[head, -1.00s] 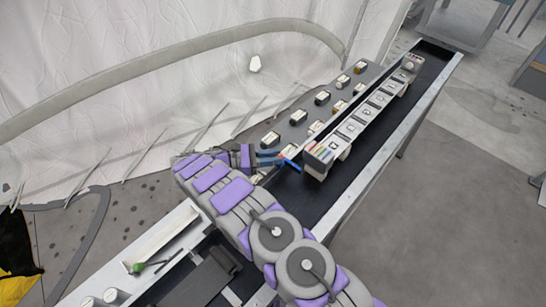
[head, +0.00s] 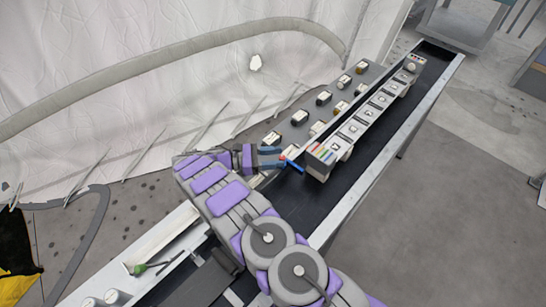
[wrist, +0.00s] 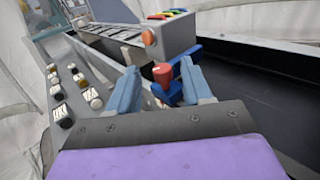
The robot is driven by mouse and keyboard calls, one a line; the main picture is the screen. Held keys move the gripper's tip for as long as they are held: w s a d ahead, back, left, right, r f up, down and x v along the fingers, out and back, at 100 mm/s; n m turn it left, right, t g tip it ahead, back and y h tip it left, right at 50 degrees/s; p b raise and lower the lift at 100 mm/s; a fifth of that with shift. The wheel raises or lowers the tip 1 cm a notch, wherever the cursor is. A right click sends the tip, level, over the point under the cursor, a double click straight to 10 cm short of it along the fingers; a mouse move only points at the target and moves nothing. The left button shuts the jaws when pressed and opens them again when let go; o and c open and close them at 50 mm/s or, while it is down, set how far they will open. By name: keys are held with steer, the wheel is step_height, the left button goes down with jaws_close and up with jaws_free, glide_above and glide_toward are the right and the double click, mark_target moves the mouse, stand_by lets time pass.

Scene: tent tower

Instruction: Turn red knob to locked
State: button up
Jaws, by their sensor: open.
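The red knob (wrist: 162,74) stands on a small blue base (wrist: 170,93) in the wrist view. In the head view only a small red part of the knob (head: 283,157) shows, beside the near end of the long grey box. My gripper (wrist: 158,72) has two blue fingers, open, one on each side of the red knob. In the head view my gripper (head: 277,157) reaches to the knob from the left. The fingers look apart from the knob, but contact is hard to tell. The knob's marking and the locked position cannot be read.
A long grey box (head: 349,128) with square buttons lies just beyond the knob. A panel with several black and white switches (head: 299,117) lies alongside. The dark trough (head: 330,183) to the right is clear.

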steer(key=s+d+r+p, duration=0.1)
steer(key=s+d+r, duration=0.1)
steer(key=s, duration=0.5)
steer(key=s+d+r+p, duration=0.2)
steer(key=s+d, duration=0.1)
steer(key=s, duration=0.5)
steer(key=shift+r, duration=0.4)
steer(key=shift+s, duration=0.1)
